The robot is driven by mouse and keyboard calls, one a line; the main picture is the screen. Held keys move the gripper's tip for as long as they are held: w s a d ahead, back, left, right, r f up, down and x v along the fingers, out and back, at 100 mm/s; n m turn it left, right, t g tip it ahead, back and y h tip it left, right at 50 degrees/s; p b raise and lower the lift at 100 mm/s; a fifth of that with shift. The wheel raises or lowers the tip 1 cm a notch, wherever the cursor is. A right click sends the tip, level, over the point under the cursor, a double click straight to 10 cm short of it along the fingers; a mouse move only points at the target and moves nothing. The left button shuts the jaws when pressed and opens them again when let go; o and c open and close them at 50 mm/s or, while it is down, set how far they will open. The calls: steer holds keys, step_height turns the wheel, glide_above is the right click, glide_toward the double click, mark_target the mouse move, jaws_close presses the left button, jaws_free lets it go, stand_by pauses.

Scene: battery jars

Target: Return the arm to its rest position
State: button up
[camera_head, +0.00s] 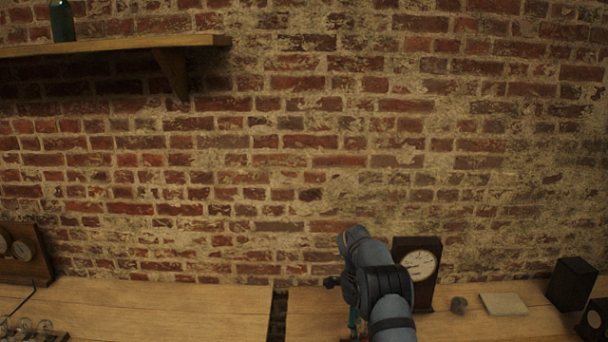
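My arm (385,300), grey-blue with dark joint bands, rises from the bottom edge right of centre and bends near the clock. A small dark part (332,283) sticks out to the left of the arm; I cannot tell whether it belongs to my gripper. A bit of teal (353,318) shows just left of the arm, low in the picture. My gripper's fingers cannot be made out, and I see nothing held.
A wooden bench (150,305) runs along a brick wall, with a dark gap (278,315) across it. A dark clock (421,262) stands close behind the arm. Small glass items (25,326) stand lower left.

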step_height(320, 180, down, 2)
steer(key=shift+d, duration=0.15)
steer(key=shift+w+n+b, duration=0.1)
steer(key=shift+n+b, duration=0.3)
steer(key=shift+n, duration=0.5)
steer(key=n, duration=0.3)
steer(key=shift+r+t, duration=0.25)
steer(key=shift+t, duration=0.15)
steer(key=n, duration=0.3)
steer(key=shift+y+p, duration=0.3)
steer(key=shift+y, duration=0.1)
steer(key=n+p, duration=0.1)
steer(key=n, duration=0.1)
steer(key=n+p, duration=0.1)
steer(key=n, duration=0.2)
steer(key=shift+r+t+y, duration=0.2)
steer(key=shift+t+y, duration=0.2)
steer(key=n+p, duration=0.1)
steer(key=n, duration=0.1)
steer(key=n+p, duration=0.2)
steer(key=n, duration=0.1)
steer(key=shift+a+f+y, duration=0.15)
steer(key=shift+a+y, duration=0.05)
steer(key=shift+y, duration=0.2)
steer(key=shift+p, duration=0.5)
